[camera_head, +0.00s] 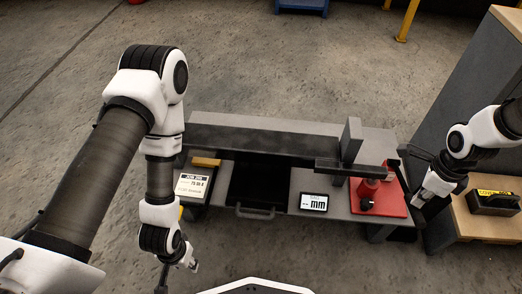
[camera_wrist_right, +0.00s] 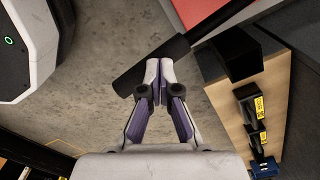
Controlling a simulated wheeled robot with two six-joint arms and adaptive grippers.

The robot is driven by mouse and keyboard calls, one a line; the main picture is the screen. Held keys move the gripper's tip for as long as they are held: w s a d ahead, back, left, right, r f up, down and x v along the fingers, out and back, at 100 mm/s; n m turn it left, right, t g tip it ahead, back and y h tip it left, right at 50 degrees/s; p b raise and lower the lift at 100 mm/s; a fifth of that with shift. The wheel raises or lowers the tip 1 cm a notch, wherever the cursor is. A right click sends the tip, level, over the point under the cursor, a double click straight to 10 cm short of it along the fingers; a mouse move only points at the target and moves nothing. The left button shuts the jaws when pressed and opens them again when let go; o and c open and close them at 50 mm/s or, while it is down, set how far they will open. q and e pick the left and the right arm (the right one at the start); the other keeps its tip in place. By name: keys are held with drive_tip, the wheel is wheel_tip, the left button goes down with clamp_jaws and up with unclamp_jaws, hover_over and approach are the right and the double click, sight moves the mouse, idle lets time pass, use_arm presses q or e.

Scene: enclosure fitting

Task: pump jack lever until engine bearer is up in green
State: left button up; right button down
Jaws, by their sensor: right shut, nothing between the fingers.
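The red jack (camera_head: 367,188) stands on a red plate (camera_head: 392,207) at the right of the bench. A dark bar, apparently its lever (camera_head: 416,153), extends right towards my right arm. The long grey beam, apparently the engine bearer (camera_head: 250,137), lies along the bench. My right gripper (camera_head: 418,199) is beside the plate. In the right wrist view it (camera_wrist_right: 160,70) is shut and empty, with the dark bar (camera_wrist_right: 135,78) passing behind its fingertips; contact cannot be told. My left gripper (camera_head: 190,265) hangs low in front of the bench; its fingers are unclear.
A display marked mm (camera_head: 314,203) stands at the bench front; its number and any green are unreadable. A job card (camera_head: 191,185) is at the left. A wooden side table (camera_head: 468,232) holds a black case (camera_head: 494,203). The floor left of the bench is clear.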

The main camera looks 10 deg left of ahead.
sight(410, 209)
drive_tip(key=shift+f+b, duration=1.9)
drive_tip(key=shift+f, duration=0.95)
wheel_tip(410, 209, up, 12)
drive_tip(key=p, duration=1)
drive_tip(key=shift+f, duration=0.2)
